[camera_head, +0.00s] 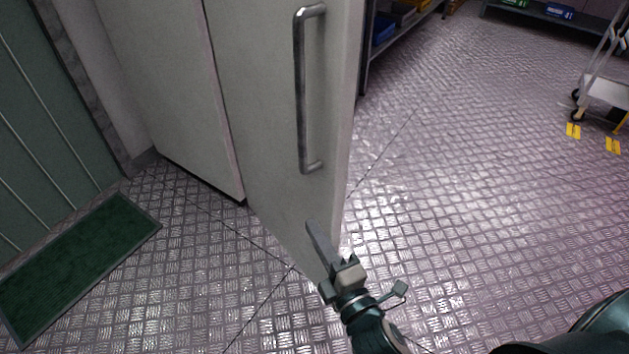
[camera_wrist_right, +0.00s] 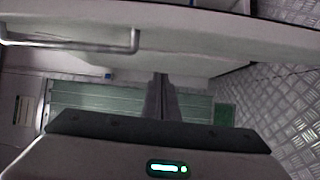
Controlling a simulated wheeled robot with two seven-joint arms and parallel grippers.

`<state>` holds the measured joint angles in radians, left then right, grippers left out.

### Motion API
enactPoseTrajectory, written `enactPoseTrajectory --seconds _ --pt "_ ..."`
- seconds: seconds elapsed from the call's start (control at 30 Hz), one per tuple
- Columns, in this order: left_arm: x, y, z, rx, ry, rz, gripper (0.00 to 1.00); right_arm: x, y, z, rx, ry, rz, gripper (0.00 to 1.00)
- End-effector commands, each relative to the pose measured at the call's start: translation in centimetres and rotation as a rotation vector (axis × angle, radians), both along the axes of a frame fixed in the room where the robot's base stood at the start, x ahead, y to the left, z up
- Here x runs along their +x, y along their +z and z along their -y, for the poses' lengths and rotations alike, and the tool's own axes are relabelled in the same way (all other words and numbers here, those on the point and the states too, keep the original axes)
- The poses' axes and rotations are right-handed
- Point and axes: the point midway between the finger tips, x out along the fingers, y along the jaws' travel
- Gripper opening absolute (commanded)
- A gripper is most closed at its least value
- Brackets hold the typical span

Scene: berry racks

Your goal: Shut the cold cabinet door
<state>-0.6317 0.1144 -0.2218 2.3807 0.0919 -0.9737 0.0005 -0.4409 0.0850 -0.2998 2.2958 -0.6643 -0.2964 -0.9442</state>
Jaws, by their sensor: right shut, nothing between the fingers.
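The cold cabinet door (camera_head: 262,110) is a tall off-white panel. It stands out at an angle from the pale cabinet panel (camera_head: 165,75) on its left, and its free right edge has open floor behind it. A grey metal bar handle (camera_head: 300,95) is fixed on its face and also shows in the right wrist view (camera_wrist_right: 70,45). My right gripper (camera_head: 312,228) is shut and empty. In the head view it overlaps the door's lower part, below the handle; I cannot tell whether it touches. Its fingers also show in the right wrist view (camera_wrist_right: 160,95). My left gripper is not in view.
A green mat (camera_head: 75,265) lies on the left floor before a green slatted wall (camera_head: 40,130). A shelf with blue bins (camera_head: 384,30) stands behind the door. A white trolley (camera_head: 605,92) is at the far right by yellow floor marks. The metal-plate floor between is clear.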

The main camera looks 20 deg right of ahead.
Motion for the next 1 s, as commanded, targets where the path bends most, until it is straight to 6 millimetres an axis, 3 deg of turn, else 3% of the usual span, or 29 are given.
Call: enactPoseTrajectory --seconds 0.17,0.63,1.0 --pt "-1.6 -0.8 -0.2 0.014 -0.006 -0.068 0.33 -0.1 -0.6 0.6 -0.049 -0.025 -0.030 0.00" --pt "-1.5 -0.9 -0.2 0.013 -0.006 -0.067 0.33 0.4 -0.6 0.5 -0.048 -0.024 -0.027 0.00" --pt "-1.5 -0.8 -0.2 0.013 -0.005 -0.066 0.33 4.2 -0.6 0.1 -0.048 -0.024 -0.025 0.00"
